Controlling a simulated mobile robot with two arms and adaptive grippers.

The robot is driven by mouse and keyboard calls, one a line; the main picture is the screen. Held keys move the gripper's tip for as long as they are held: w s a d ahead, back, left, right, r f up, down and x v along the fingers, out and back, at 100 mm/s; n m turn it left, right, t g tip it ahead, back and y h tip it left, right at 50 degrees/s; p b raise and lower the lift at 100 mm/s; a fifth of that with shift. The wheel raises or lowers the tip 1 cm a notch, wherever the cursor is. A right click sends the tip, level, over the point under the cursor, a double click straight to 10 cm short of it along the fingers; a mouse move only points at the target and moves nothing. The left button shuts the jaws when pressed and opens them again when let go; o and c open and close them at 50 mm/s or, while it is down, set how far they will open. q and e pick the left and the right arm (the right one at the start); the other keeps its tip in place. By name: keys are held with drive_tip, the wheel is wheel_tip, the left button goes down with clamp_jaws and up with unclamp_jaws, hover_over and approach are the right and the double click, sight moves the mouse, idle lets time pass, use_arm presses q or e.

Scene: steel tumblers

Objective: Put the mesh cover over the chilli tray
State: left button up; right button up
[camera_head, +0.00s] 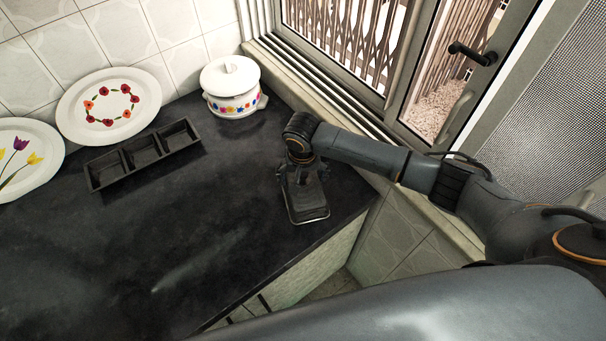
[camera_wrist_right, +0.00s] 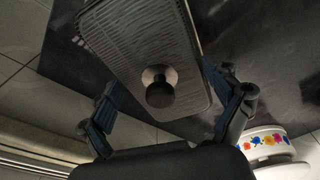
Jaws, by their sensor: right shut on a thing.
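The mesh cover (camera_head: 309,211) is a grey, rectangular, finely ribbed piece with a pale rim, near the counter's front right edge. In the right wrist view the cover (camera_wrist_right: 135,40) has a dark round knob (camera_wrist_right: 160,93) on top. My right gripper (camera_head: 301,172) is above it, its fingers (camera_wrist_right: 167,106) on either side, shut on the cover. I cannot tell whether the cover touches the counter. A black tray with three compartments (camera_head: 121,160) lies at the back left, apart from the cover. No chillies show in it. My left gripper is not in view.
A white lidded pot with flowers (camera_head: 232,88) stands in the back corner. Two floral plates (camera_head: 108,105) (camera_head: 25,160) lean by the tiled wall. The window sill (camera_head: 330,105) borders the counter at right. The middle of the dark counter (camera_head: 170,240) is clear.

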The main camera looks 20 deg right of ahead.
drive_tip(key=shift+f, duration=0.3)
idle(0.4)
drive_tip(key=o, duration=1)
drive_tip(key=shift+r, duration=0.1)
